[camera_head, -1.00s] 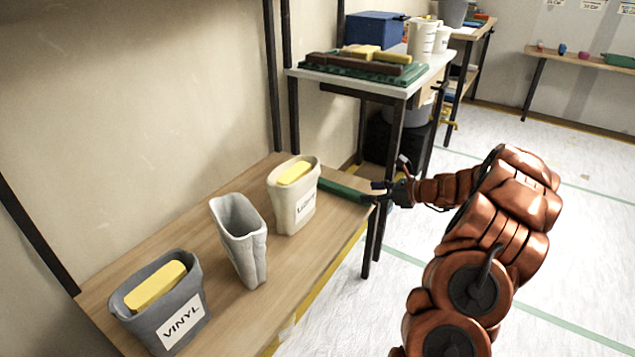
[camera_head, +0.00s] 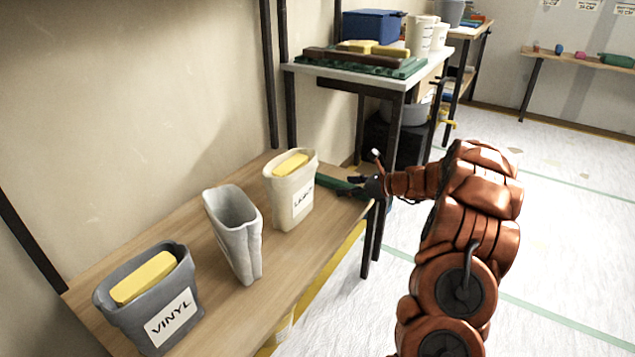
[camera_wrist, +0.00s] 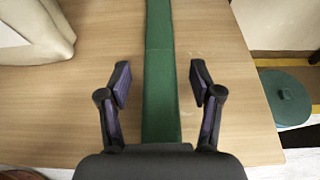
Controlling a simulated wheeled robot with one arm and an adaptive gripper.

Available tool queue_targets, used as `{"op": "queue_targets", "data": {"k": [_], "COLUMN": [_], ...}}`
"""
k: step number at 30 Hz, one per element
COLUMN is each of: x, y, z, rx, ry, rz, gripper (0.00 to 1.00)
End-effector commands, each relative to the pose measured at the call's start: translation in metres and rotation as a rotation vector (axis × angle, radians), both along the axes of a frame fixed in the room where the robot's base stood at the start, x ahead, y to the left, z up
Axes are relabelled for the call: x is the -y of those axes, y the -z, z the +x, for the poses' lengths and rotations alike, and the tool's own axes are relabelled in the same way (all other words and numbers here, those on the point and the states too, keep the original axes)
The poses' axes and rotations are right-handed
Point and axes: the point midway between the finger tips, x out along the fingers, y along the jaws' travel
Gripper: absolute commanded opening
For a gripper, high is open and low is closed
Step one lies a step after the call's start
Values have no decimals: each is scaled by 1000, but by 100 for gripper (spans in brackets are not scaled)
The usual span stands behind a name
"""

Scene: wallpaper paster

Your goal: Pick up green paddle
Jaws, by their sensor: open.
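The green paddle (camera_head: 338,185) lies on the wooden table, near its right end, just right of the white bucket. In the wrist view the paddle (camera_wrist: 159,75) is a long flat green strip running up the picture. My gripper (camera_head: 362,183) is at the table's right edge over the near end of the paddle. In the wrist view my gripper (camera_wrist: 160,84) is open, with one finger on each side of the strip and a gap on both sides. The paddle's lower end is hidden behind the gripper's body.
A white bucket with a yellow sponge (camera_head: 290,165) stands close left of the paddle. A tall grey-white container (camera_head: 233,232) and the grey VINYL bucket (camera_head: 150,295) stand further left on the wooden table (camera_head: 200,188). A higher white table (camera_head: 365,77) stands behind. The wood beside the paddle is clear.

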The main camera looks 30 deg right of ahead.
Motion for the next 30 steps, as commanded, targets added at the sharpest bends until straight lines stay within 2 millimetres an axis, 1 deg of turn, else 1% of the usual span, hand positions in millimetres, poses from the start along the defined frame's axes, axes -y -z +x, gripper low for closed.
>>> {"op": "queue_targets", "data": {"k": [4,22,23,30], "x": [0,0,0,0], "y": [-1,0,0,-3], "z": [0,0,0,0], "rx": [0,0,0,0], "ry": [0,-1,-1,-1], "rz": [0,0,0,0], "gripper": [65,2,0,0]}}
